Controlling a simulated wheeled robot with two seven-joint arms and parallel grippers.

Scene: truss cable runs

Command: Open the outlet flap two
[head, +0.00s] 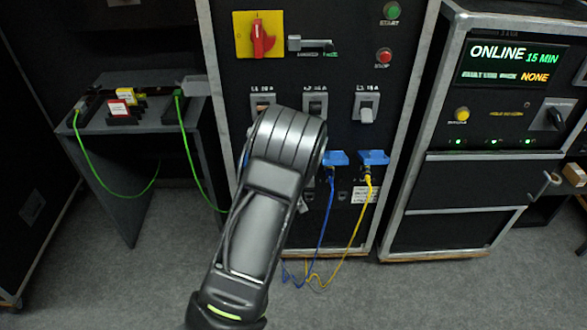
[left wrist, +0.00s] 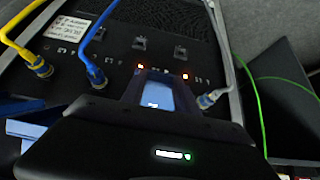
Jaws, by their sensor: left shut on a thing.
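In the left wrist view, which sees the panel upside down, my left gripper (left wrist: 155,85) is shut on a blue outlet flap (left wrist: 158,96). This flap lies between the outlet with a blue plug (left wrist: 95,77) and the one with a grey plug (left wrist: 207,99). In the head view my left arm covers that outlet and hides the fingers. Two more blue flaps (head: 336,158) (head: 373,157) stick out to the right of the arm, raised above a blue cable (head: 326,212) and a yellow cable (head: 366,205). I cannot read the outlet numbers. My right gripper is not in view.
Above the outlets are several breaker switches (head: 366,110) and a red rotary switch (head: 263,40) on yellow. A cabinet reading ONLINE (head: 513,56) stands right. A side table (head: 152,124) with green cables (head: 190,158) stands left. The cables hang low before the panel.

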